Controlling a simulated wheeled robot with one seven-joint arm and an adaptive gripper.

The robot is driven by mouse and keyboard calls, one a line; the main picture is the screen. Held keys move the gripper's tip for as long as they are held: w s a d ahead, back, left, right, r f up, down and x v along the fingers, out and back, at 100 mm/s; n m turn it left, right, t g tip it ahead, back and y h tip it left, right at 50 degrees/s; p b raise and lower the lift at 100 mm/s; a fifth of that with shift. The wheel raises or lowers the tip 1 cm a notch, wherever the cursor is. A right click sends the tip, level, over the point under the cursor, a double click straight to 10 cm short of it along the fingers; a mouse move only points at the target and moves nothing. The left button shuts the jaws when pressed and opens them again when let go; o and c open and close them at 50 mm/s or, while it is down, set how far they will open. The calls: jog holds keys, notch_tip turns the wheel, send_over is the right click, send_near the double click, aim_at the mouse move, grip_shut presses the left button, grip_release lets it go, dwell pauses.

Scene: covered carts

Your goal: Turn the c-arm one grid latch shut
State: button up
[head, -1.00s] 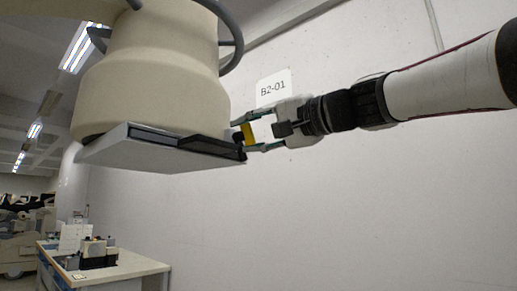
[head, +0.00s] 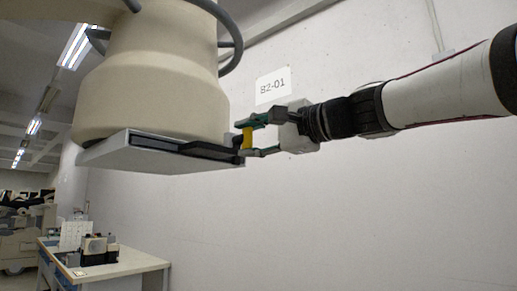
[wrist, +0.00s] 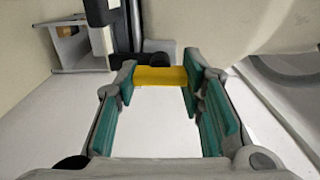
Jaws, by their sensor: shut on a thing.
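The c-arm's cream round housing (head: 150,85) hangs at the upper left in the head view, with a flat grey grid box (head: 115,157) under it. The latch's yellow tab (head: 247,139) is at the box's right corner, beside a dark bar (head: 195,150). My gripper (head: 252,138) reaches in from the right, its green-padded fingers one above the other and shut on the yellow tab. In the wrist view the yellow tab (wrist: 160,77) spans between the fingertips. A dark part (wrist: 155,52) lies just beyond it. The latch's pivot is not clearly visible.
A pale wall with a B2-01 sign (head: 273,86) stands behind my gripper. A grey hose (head: 236,35) curves beside the housing. A white table (head: 120,270) with small dark equipment is at the lower left. The space below my arm is clear.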

jog(key=shift+f, duration=0.1)
jog(key=o, duration=1.2)
jog(key=shift+c, duration=0.2)
jog(key=v, duration=1.2)
jog(key=s+d+f+n+g+h+p, duration=0.1)
jog(key=s+d+f+h, duration=0.3)
jog(key=f, duration=0.9)
jog(key=s+d+f+n+g+h+p, duration=0.1)
jog(key=s+d+f+n+g+h, duration=0.2)
jog(key=s+f, duration=0.7)
jog(key=s+d+f+n+g+h+p, duration=0.1)
jog(key=s+d+f+h, duration=0.5)
jog(key=f, duration=1.2)
jog(key=s+n+g+h, duration=0.1)
jog(key=s+n, duration=0.1)
jog(key=shift+f+n+g+p, duration=0.25)
jog(key=shift+n+g+p, duration=0.05)
jog(key=shift+n+g, duration=0.1)
